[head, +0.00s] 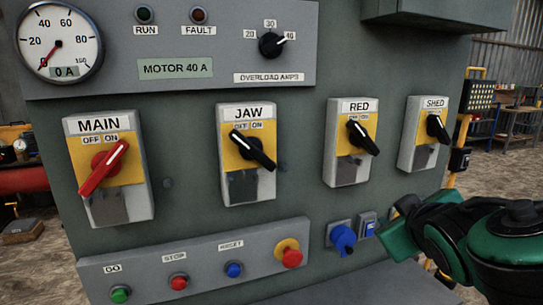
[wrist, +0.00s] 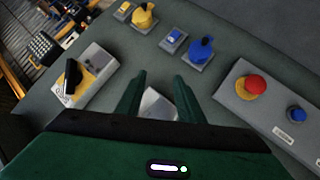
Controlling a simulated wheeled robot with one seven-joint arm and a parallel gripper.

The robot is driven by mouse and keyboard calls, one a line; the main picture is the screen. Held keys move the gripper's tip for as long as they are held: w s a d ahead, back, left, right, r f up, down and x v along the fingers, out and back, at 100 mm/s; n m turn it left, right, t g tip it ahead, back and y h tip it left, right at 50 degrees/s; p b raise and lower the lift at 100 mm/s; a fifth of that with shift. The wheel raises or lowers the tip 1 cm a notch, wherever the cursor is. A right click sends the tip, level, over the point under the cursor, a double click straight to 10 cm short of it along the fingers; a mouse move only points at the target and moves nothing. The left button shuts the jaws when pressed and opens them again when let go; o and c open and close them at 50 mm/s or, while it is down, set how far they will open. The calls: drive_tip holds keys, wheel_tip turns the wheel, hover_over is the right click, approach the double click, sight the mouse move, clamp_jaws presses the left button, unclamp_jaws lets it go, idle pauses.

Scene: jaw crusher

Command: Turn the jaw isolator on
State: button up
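The jaw isolator (head: 246,160) is a white box with a yellow plate on the grey-green panel in the head view. Its black handle (head: 253,149) slants from upper left to lower right, its pale-marked end at upper left by OFF. The handle is not clearly visible in the wrist view. My gripper (wrist: 160,95) has its two dark green fingers apart with nothing held. In the head view my gripper is at lower right, below the RED and SHED isolators and well away from the jaw isolator. Its fingertips are hard to make out there.
The MAIN isolator (head: 105,165), RED isolator (head: 347,145) and SHED isolator (head: 425,135) flank the jaw one. A lower box (head: 205,262) carries push buttons and a red emergency stop (head: 289,253). A blue knob (head: 342,239) protrudes near my gripper. A hood (head: 430,12) juts out above.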

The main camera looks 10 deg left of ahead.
drive_tip(key=s+a+r+n+t+y, duration=0.25)
drive_tip(key=a+r+y, duration=0.2)
drive_tip(key=a, duration=0.55)
drive_tip(key=n+y, duration=0.5)
drive_tip(key=n, duration=0.1)
approach(254, 153)
drive_tip(key=x, duration=0.9)
drive_tip(key=shift+d, duration=0.1)
drive_tip(key=shift+s, duration=0.1)
